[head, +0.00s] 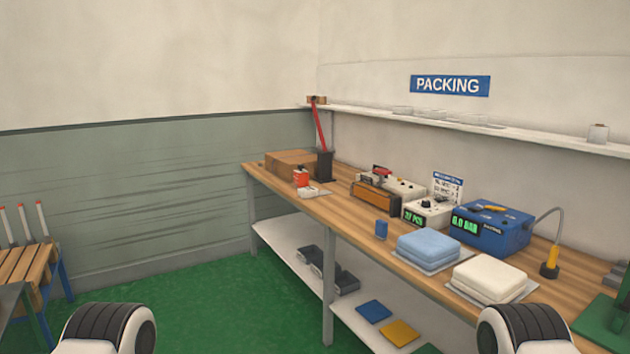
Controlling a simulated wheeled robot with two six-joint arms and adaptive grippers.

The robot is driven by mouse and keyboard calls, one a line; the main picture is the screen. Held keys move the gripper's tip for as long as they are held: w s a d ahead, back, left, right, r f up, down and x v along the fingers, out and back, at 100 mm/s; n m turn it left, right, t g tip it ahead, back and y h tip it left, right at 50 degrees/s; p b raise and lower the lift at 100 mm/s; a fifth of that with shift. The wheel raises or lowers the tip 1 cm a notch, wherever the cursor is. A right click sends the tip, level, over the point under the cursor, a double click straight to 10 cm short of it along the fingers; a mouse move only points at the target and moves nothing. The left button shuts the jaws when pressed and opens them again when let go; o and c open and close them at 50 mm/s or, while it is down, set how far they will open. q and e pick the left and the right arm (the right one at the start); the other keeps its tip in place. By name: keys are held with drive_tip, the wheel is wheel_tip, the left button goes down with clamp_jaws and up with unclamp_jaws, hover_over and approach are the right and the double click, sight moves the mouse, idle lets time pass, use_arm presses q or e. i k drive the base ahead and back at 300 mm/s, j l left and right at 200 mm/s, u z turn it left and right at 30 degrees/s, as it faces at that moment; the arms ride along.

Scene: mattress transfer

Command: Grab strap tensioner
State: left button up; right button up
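I cannot tell for certain which tool is the strap tensioner. A tall red-handled tool (320,130) stands in a dark holder (324,166) at the far end of the wooden workbench (345,205). A boxy device with a red handle on top (381,170) sits farther along the bench, behind a brown-orange box.
The bench also carries a cardboard box (290,161), a blue 0.0 BAR unit (491,228), a blue folded pad (428,246) and a white one (489,279). A slatted wooden stand (25,262) is at left. The green floor (200,285) between is clear.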

sight(301, 179)
drive_tip(key=i+j+z, duration=0.2)
drive_tip(key=i+z, duration=0.3)
drive_tip(key=i+j+z, duration=0.45)
